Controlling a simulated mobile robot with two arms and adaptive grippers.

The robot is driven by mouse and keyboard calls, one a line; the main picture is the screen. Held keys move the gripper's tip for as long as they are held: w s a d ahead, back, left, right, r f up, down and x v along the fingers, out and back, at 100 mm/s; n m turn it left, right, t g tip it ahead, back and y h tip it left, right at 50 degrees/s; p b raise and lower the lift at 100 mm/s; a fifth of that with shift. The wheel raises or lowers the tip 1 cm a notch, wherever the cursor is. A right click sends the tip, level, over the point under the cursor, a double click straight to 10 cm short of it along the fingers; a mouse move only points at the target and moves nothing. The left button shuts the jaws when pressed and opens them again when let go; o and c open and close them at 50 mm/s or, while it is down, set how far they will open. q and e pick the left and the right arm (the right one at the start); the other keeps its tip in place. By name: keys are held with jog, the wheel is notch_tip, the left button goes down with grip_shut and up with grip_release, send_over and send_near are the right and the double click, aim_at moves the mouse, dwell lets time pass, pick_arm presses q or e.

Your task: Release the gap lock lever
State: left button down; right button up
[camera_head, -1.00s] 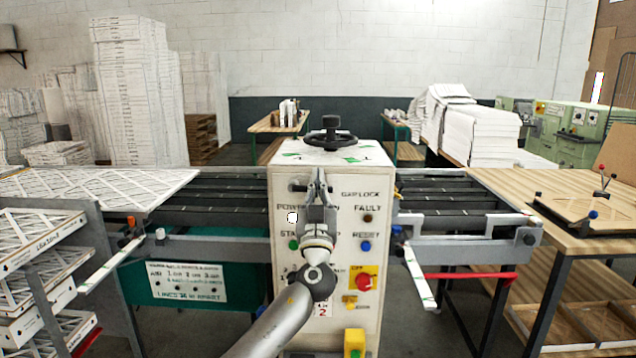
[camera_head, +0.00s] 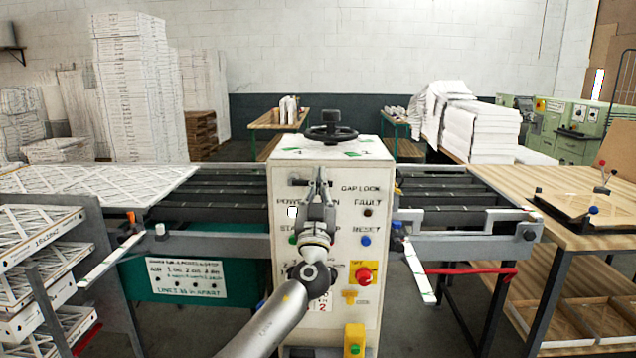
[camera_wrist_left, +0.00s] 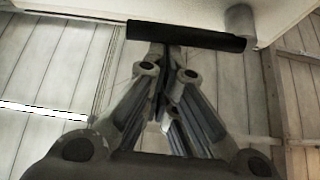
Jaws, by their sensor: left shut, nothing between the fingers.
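The white control cabinet (camera_head: 345,270) stands in the middle of the head view, with the words GAP LOCK near its top. A dark lever (camera_head: 297,182) lies roughly level on its front, left of those words. It shows as a black bar across the left wrist view (camera_wrist_left: 195,38). My left gripper (camera_head: 319,173) is in front of the cabinet, fingers together and pointing up, at the lever's right part. In the left wrist view the closed fingertips (camera_wrist_left: 166,48) are at the bar, partly hidden by it. I cannot tell whether they touch. My right gripper is not in view.
A black handwheel (camera_head: 331,133) tops the cabinet. The panel below has a blue button (camera_head: 365,241) and a red knob (camera_head: 364,275). Roller conveyors (camera_head: 225,190) run to both sides. A wooden table (camera_head: 585,235) is at right, stacked filters (camera_head: 40,240) at left.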

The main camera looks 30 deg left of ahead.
pick_arm(q)
jog(key=shift+f+m+h, duration=0.25)
jog(key=shift+m+h, duration=0.15)
jog(key=shift+m, duration=0.1)
jog(key=s+a+f+m+h+p, duration=0.1)
jog(key=a+f+m+h+p, duration=0.1)
jog(key=m+h, duration=0.3)
jog(key=s+a+f+m+g+h+p, duration=0.1)
jog(key=f+m+h+p, duration=0.2)
jog(key=m, duration=1)
jog(key=shift+s+a+f+m+h, duration=0.2)
jog(key=shift+a+f+m+h, duration=0.15)
jog(key=shift+f+h, duration=1.2)
jog(key=shift+a+r+h, duration=0.1)
jog(key=shift+r+h, duration=0.15)
